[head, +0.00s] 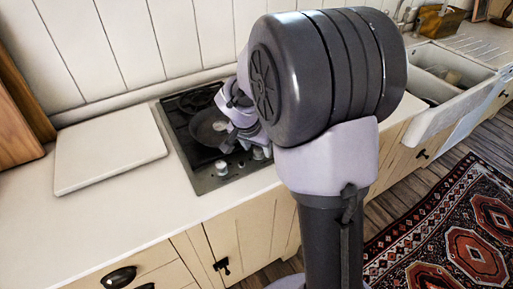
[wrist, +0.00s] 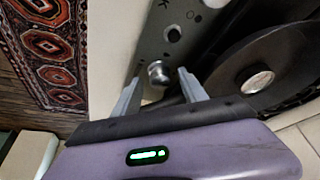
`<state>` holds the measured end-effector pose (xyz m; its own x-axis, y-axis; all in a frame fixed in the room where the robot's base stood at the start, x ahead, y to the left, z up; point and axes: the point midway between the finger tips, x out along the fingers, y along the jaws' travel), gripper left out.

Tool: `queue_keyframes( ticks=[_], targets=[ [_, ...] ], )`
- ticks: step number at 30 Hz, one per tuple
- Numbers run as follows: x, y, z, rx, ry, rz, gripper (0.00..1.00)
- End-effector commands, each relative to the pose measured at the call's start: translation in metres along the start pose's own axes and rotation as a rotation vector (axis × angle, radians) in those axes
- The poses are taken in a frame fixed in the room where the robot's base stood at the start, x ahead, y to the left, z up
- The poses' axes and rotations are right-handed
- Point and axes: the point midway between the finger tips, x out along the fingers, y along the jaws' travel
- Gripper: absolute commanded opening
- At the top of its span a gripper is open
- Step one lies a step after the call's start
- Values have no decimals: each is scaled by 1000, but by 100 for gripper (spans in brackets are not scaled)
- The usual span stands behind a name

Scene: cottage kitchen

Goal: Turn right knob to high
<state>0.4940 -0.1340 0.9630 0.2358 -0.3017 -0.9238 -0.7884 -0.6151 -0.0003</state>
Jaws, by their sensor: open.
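The hob (head: 205,182) is set into the counter, with knobs along its front strip. In the wrist view a round silver knob (wrist: 158,73) stands on the grey control strip (wrist: 150,42), between and just beyond the fingertips of my gripper (wrist: 159,84). My gripper is open and empty, with one finger on each side of the silver knob; contact cannot be made out. In the head view my gripper (head: 246,148) is low over the hob's right front, and my arm hides part of it. A left knob (head: 221,168) shows clear.
A dark round pan (head: 207,130) sits on the hob, close beside my right finger in the wrist view (wrist: 232,68). A white board (head: 108,152) lies on the counter at left. A sink (head: 455,80) is at right, a patterned rug (head: 465,245) on the floor.

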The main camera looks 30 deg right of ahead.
Motion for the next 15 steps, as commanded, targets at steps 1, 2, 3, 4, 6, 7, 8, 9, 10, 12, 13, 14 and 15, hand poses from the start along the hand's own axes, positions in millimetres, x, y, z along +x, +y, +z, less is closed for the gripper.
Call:
queue_keyframes(
  ticks=[1,2,3,4,6,7,8,9,10,12,13,14,15],
  targets=[
    [0,0,0,0,0,0,50],
    [0,0,0,0,0,0,50],
    [0,0,0,0,0,0,46],
    [0,0,0,0,0,0,41],
    [0,0,0,0,0,0,27],
    [0,0,0,0,0,0,21],
    [0,0,0,0,0,0,15],
    [0,0,0,0,0,0,7],
    [0,0,0,0,0,0,1],
    [0,0,0,0,0,0,0],
    [0,0,0,-1,0,0,0],
    [0,0,0,-7,-1,-3,0],
    [-1,1,0,-30,-2,-11,0]
  ],
)
